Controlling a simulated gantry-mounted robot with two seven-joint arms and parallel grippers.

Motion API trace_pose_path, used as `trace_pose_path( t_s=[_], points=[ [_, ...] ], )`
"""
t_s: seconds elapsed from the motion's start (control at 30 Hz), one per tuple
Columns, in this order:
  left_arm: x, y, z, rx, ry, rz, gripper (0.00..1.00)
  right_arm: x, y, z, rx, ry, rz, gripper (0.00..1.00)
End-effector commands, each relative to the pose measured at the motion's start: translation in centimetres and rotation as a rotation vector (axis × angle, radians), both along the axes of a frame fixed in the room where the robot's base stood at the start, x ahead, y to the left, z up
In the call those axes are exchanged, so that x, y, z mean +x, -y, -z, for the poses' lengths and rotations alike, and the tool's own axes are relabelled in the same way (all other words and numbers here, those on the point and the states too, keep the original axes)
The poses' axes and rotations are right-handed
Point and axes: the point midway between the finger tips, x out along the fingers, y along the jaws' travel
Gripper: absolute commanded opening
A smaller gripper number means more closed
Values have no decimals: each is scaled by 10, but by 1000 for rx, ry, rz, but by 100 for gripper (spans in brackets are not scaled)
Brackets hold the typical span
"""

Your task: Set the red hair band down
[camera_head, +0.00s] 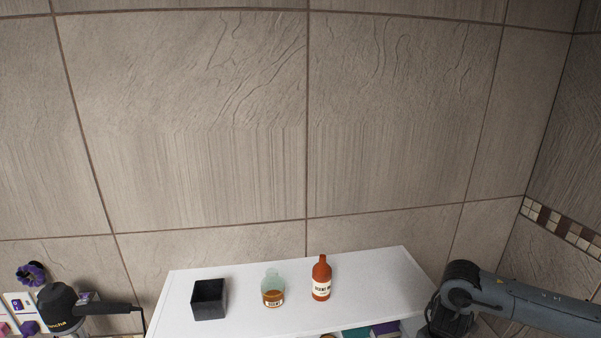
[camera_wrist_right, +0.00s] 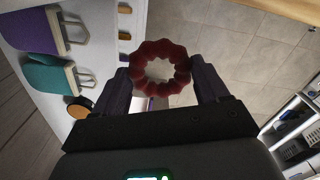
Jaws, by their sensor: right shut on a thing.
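The red hair band (camera_wrist_right: 160,68) is a dark red, scalloped ring in the right wrist view. It sits between the fingertips of my right gripper (camera_wrist_right: 160,84), which is shut on it, with one finger at each side of the ring. The band is held up with its open middle facing the camera, and tiled floor shows behind it. In the head view my right arm comes in at the lower right, but its gripper and the band are out of the picture. My left gripper is in neither view.
A white shelf top (camera_head: 240,318) holds a black square box (camera_head: 209,300), a glass bottle (camera_head: 273,291) and a red-brown bottle (camera_head: 321,280). Its front and right parts are bare. The right wrist view shows a purple bag (camera_wrist_right: 28,30) and a teal bag (camera_wrist_right: 50,75) on white shelving.

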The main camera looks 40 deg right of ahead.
Motion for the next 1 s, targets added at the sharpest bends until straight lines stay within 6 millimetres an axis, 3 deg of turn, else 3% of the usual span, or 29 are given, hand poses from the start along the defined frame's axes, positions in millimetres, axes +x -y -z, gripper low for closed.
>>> trace_pose_path(
  t_s=[0.07,0.27,0.37,0.53,0.8,1.0],
  points=[
    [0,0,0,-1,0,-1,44,14,-27,7,6,6,94,46],
    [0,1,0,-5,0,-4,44,27,-56,14,2,7,233,46],
    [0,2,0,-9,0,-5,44,38,-81,17,3,7,322,46],
    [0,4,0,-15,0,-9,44,62,-139,19,3,5,533,46],
    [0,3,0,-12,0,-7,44,99,-228,0,2,6,893,46],
    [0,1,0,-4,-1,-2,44,119,-274,-24,2,7,1162,46]
  ],
)
